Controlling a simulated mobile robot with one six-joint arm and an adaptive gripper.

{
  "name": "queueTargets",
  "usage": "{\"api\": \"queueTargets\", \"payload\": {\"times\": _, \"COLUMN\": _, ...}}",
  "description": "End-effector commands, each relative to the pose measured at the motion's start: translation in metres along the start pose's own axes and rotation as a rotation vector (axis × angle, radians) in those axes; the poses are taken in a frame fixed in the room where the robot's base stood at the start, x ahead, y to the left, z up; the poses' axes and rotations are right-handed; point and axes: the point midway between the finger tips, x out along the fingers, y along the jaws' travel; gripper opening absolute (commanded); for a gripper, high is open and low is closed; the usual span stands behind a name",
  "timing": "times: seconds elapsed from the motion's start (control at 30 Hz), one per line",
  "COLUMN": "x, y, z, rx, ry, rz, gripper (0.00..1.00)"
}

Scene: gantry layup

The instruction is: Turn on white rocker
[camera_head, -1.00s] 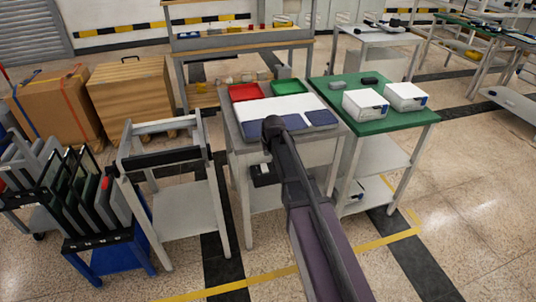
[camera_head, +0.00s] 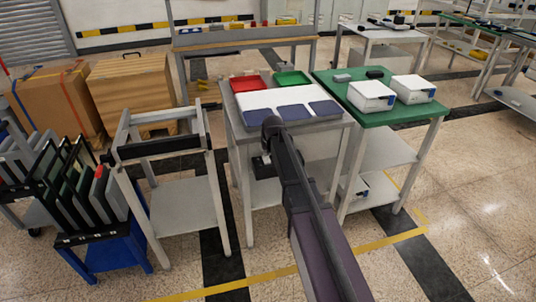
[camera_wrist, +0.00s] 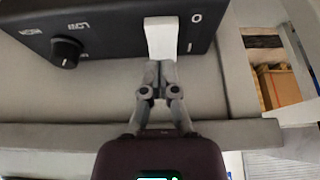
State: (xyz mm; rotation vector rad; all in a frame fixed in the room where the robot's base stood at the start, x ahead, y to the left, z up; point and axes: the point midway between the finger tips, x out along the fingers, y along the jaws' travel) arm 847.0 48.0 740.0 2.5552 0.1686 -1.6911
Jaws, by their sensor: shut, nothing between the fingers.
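The white rocker (camera_wrist: 161,38) is set in the face of a black control box (camera_wrist: 110,35) at the top of the wrist view. A black knob (camera_wrist: 66,52) with upside-down lettering sits to its left, and a white circle mark is to its right. My gripper (camera_wrist: 160,66) is shut and empty, its fingertips together at the rocker's lower end. I cannot tell whether they touch it. In the head view the black box (camera_head: 262,168) shows small under the grey table (camera_head: 241,132), partly hidden by my arm. My fingertips cannot be made out there.
Red (camera_head: 246,83) and green (camera_head: 291,78) trays, a white board and blue pads lie on the grey table. A green-topped table (camera_head: 400,112) with two white boxes stands close on the right. A grey trolley (camera_head: 185,205) stands left. Floor in front is open.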

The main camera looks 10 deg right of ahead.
Motion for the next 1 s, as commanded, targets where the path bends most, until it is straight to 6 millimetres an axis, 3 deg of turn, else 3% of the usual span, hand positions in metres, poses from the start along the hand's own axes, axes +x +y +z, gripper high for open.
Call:
{"api": "queueTargets", "payload": {"times": 0.23, "x": 0.015, "y": 0.0, "z": 0.0, "rx": 0.0, "ry": 0.0, "rz": 0.0, "gripper": 0.0}}
{"api": "queueTargets", "payload": {"times": 0.77, "x": 0.016, "y": -0.001, "z": 0.0, "rx": -0.001, "ry": -0.001, "rz": 0.0, "gripper": 0.0}}
{"api": "queueTargets", "payload": {"times": 1.0, "x": 0.02, "y": -0.014, "z": -0.003, "rx": -0.015, "ry": -0.033, "rz": -0.006, "gripper": 0.0}}
